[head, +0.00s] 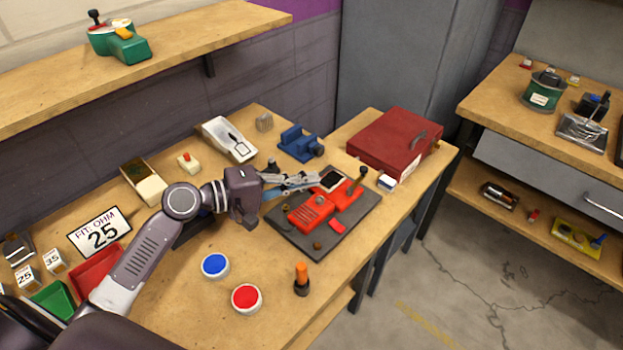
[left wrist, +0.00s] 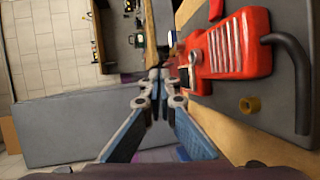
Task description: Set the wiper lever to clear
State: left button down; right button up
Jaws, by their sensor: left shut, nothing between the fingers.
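A red device (head: 308,215) lies on a dark grey board (head: 290,244) on the bench. I cannot tell for sure that this is the wiper lever, nor read any mark for clear. My left gripper (head: 318,184) is shut and empty above the far left side of the device, short of the lever. In the left wrist view its fingertips (left wrist: 160,76) meet beside the red body (left wrist: 232,48). A bent dark rod (left wrist: 296,85) shows there. My right gripper is out of view.
A blue vise (head: 298,143) and a red case (head: 393,146) stand behind the board. Blue (head: 215,265) and red (head: 246,298) round buttons and an orange-topped post (head: 301,279) stand in front.

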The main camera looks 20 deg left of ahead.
aim_at(361, 170)
pick_arm(q)
jog(key=p+x, duration=0.2)
jog(key=x, duration=0.8)
jog(key=shift+w+r, duration=0.1)
jog(key=shift+w+d+f, duration=0.25)
jog(key=shift+w+d, duration=0.15)
jog(key=shift+w, duration=0.05)
